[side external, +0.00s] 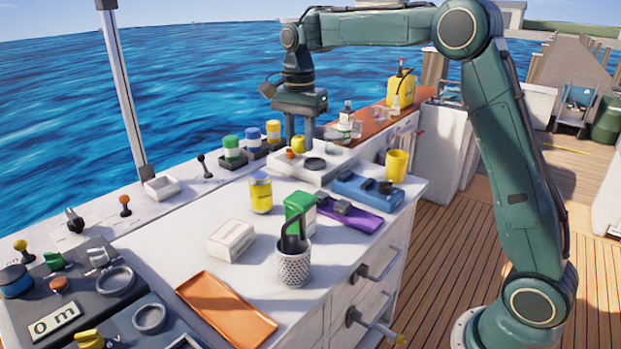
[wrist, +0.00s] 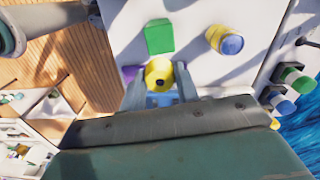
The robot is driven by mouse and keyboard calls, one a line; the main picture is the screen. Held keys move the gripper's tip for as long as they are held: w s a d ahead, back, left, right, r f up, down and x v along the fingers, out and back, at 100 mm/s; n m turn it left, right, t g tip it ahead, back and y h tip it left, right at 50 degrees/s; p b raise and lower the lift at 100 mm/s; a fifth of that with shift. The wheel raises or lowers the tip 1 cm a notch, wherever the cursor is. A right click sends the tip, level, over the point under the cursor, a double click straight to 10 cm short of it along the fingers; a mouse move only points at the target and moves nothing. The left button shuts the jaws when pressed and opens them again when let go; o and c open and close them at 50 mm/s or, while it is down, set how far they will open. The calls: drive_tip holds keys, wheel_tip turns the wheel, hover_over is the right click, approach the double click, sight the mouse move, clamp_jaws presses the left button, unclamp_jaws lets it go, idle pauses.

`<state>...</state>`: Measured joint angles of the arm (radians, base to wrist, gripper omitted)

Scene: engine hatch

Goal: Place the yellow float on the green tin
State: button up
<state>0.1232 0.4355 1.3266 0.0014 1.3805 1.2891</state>
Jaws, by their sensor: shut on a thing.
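The yellow float (wrist: 158,72) is round with a dark spot in its middle and sits between the two fingers of my gripper (wrist: 159,80) in the wrist view. In the side view my gripper (side external: 299,138) points down, shut on the float (side external: 298,145), towards the back of the white counter. The green tin (side external: 300,207) is a box standing nearer the front of the counter, partly hidden by a mesh cup. It also shows as a green square in the wrist view (wrist: 159,36), beyond the float and apart from it. Its top looks bare there.
A yellow jar (side external: 260,193) stands left of the tin. The mesh cup (side external: 293,266) with dark tools stands in front of it. A purple tray (side external: 350,217), blue box (side external: 367,190) and yellow cup (side external: 397,165) are to the right. A white box (side external: 231,239) and orange tray (side external: 226,308) are nearer.

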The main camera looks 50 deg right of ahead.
hover_over(301, 197)
wheel_tip(301, 197, down, 7)
drive_tip(key=shift+a+f, duration=0.1)
drive_tip(key=shift+f, duration=0.05)
drive_tip(key=shift+f, duration=0.15)
drive_tip(key=shift+f, duration=1.95)
drive_tip(key=shift+f, duration=0.15)
drive_tip(key=o, duration=0.9)
drive_tip(key=shift+o, duration=0.2)
wheel_tip(301, 197, up, 12)
